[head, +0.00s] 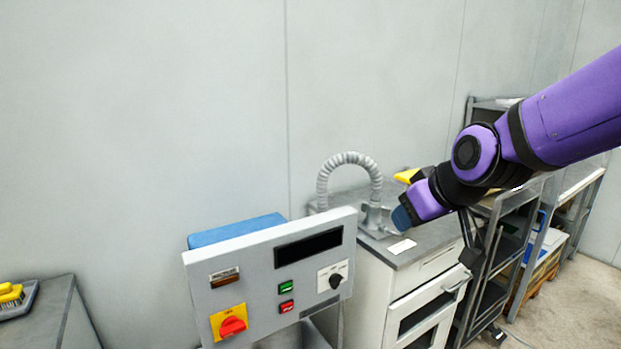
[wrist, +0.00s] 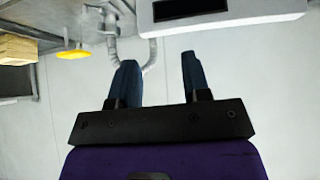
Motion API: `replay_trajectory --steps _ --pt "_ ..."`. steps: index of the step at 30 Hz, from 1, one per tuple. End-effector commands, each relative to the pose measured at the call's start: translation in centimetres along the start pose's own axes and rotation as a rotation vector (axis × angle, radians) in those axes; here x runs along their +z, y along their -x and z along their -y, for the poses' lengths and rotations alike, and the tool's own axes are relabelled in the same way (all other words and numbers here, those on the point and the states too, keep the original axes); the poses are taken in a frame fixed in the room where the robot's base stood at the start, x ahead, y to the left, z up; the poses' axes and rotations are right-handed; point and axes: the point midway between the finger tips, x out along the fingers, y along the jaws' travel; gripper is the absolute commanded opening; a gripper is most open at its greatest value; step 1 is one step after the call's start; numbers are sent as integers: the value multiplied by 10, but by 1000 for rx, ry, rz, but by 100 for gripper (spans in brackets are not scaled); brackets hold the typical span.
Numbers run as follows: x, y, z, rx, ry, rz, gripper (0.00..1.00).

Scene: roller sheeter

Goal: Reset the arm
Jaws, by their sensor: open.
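My purple arm reaches in from the right in the head view. My gripper (head: 402,217) hangs in front of the counter with the grey hose, a little right of the control panel (head: 268,270). In the wrist view my gripper (wrist: 158,80) shows two blue fingers set apart with nothing between them. The panel has a red rotary switch on yellow, a green and a red button, a black knob and a dark display. Its lower edge also shows at the top of the wrist view (wrist: 225,22).
A white cabinet with a grey top (head: 425,240) stands behind, carrying a ribbed grey hose (head: 348,160) and a white card (head: 402,246). Metal shelving (head: 510,235) stands to the right. A grey table (head: 52,315) with a yellow item is at the left. The left wall is bare.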

Motion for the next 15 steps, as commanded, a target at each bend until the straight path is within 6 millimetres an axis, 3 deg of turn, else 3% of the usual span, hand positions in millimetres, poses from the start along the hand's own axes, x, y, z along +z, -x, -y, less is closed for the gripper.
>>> replay_trajectory --steps 1,6,15 --pt "7 19 -9 9 -33 11 44" --pt "38 72 -26 41 -135 75 44" --pt "105 154 -37 145 -318 191 44"
